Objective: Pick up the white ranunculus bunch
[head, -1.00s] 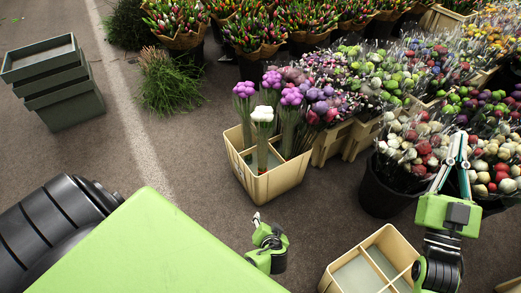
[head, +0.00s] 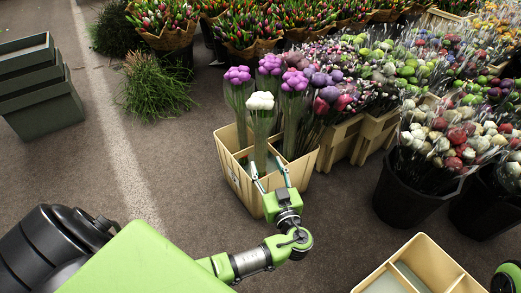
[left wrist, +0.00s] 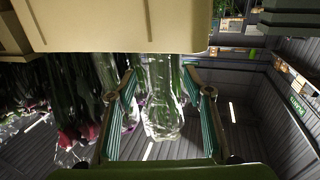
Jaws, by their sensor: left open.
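The white ranunculus bunch (head: 260,101) stands upright in a cream divided crate (head: 241,184), its long stems in clear wrap. My left gripper (head: 269,168) is open at the near side of the crate, its two fingers pointing up at the stems, below the white heads. In the left wrist view, which looks upside down, the open fingers (left wrist: 162,95) lie on either side of a clear-wrapped bunch (left wrist: 162,115); I cannot tell whether they touch it. My right gripper is out of view; only a bit of the right arm shows at the lower right corner.
Purple bunches (head: 294,81) stand close behind and beside the white one. A second cream crate (head: 420,244) is at the lower right. Black buckets (head: 401,197) of flowers stand right; grey-green crates (head: 37,108) are at left.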

